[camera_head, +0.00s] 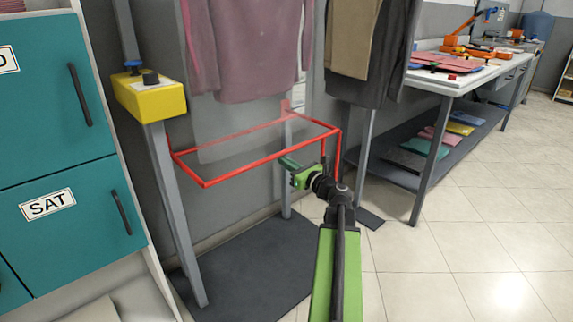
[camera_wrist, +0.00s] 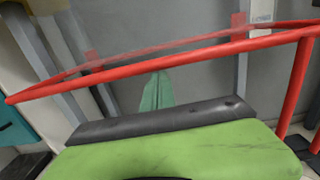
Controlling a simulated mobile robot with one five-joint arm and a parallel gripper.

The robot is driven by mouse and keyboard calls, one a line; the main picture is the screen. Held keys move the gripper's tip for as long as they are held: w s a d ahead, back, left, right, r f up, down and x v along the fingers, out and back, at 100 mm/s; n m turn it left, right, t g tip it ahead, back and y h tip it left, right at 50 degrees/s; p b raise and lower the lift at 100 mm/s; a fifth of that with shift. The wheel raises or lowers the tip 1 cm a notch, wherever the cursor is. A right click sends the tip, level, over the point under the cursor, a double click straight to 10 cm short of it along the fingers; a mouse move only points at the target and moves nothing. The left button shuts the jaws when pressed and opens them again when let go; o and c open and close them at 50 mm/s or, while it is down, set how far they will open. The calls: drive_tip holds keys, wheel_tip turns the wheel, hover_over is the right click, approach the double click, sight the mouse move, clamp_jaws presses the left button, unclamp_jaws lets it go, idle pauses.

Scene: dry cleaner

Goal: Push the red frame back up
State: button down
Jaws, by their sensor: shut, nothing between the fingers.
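The red frame (camera_head: 250,163) is a rectangle of thin red bars. It sticks out roughly level from between two grey posts, below the hanging clothes. My gripper (camera_head: 288,162) is shut and empty, at the frame's right part, with its tip pointing left and inward. In the wrist view the frame's near bar (camera_wrist: 190,56) crosses above the shut fingertips (camera_wrist: 157,90). The tips show just under this bar; I cannot tell whether they touch it. A right side bar (camera_wrist: 294,90) runs down at the right of that view.
A yellow box (camera_head: 150,98) with a blue knob sits on the left post. Teal drawers (camera_head: 60,215) stand at left. A mauve garment (camera_head: 245,50) and dark trousers hang above. A white table (camera_head: 455,75) stands at right. Tiled floor (camera_head: 450,240) is clear at front right.

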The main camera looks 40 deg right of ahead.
drive_tip(key=shift+s+d, duration=0.2)
drive_tip(key=shift+s, duration=0.05)
wheel_tip(320, 180, up, 77)
drive_tip(key=p, duration=7.6)
drive_tip(key=shift+f+p, duration=0.15)
drive_tip(key=shift+p, duration=0.2)
drive_tip(key=shift+w, duration=0.1)
